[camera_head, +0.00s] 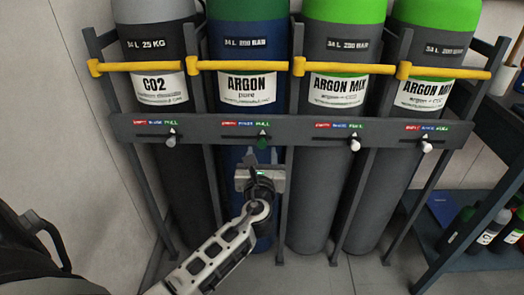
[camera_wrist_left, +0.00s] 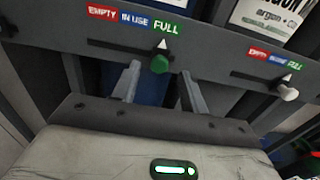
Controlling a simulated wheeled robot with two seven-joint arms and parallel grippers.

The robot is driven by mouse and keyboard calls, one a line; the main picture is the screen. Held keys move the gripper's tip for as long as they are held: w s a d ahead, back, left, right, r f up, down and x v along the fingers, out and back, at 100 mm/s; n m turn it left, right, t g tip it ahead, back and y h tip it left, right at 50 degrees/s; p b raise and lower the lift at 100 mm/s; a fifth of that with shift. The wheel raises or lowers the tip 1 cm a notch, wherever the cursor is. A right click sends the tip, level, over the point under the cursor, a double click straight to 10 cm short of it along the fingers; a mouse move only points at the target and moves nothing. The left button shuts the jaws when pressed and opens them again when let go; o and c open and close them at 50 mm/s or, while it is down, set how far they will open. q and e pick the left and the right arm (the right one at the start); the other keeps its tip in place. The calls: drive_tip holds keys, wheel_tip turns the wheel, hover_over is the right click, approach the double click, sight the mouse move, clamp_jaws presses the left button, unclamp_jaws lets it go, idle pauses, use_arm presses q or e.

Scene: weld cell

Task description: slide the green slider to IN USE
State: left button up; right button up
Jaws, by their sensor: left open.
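The green slider (camera_head: 263,143) sits on the dark rack's crossbar, under the ARGON cylinder (camera_head: 246,95). In the left wrist view the green slider (camera_wrist_left: 160,64) has its white pointer under the FULL label (camera_wrist_left: 166,28), at the right end of its slot. The IN USE label (camera_wrist_left: 134,19) is to the left of FULL. My left gripper (camera_head: 262,168) is in front of and just below the slider. In the wrist view its open fingers (camera_wrist_left: 158,88) point at the crossbar, one on each side of the knob. I cannot tell whether they touch it. My right gripper is not in view.
Similar sliders with pale knobs sit under the CO2 cylinder (camera_head: 152,90) and the ARGON MIX cylinders (camera_head: 338,90). Yellow bars (camera_head: 240,66) cross the cylinders. A blue shelf (camera_head: 485,262) with bottles stands at the right. The space before the crossbar is otherwise clear.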

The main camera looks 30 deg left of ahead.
sight(246, 137)
use_arm(q)
drive_tip(key=shift+x, duration=1.35)
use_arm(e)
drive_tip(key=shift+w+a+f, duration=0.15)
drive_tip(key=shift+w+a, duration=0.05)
use_arm(q)
clamp_jaws()
drive_tip(key=s+a, duration=0.1)
drive_tip(key=s+a+p, duration=0.1)
drive_tip(key=a, duration=0.1)
drive_tip(key=shift+s+a, duration=0.15)
drive_tip(key=shift+a, duration=0.2)
drive_tip(key=shift+s+a, duration=0.1)
drive_tip(key=shift+a, duration=0.1)
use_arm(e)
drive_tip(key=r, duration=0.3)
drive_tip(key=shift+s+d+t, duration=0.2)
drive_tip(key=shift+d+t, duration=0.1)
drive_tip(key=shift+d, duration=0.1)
use_arm(q)
unclamp_jaws()
drive_tip(key=shift+d, duration=0.1)
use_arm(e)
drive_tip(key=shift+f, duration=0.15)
use_arm(q)
drive_tip(key=p+v, duration=0.1)
drive_tip(key=v, duration=1.5)
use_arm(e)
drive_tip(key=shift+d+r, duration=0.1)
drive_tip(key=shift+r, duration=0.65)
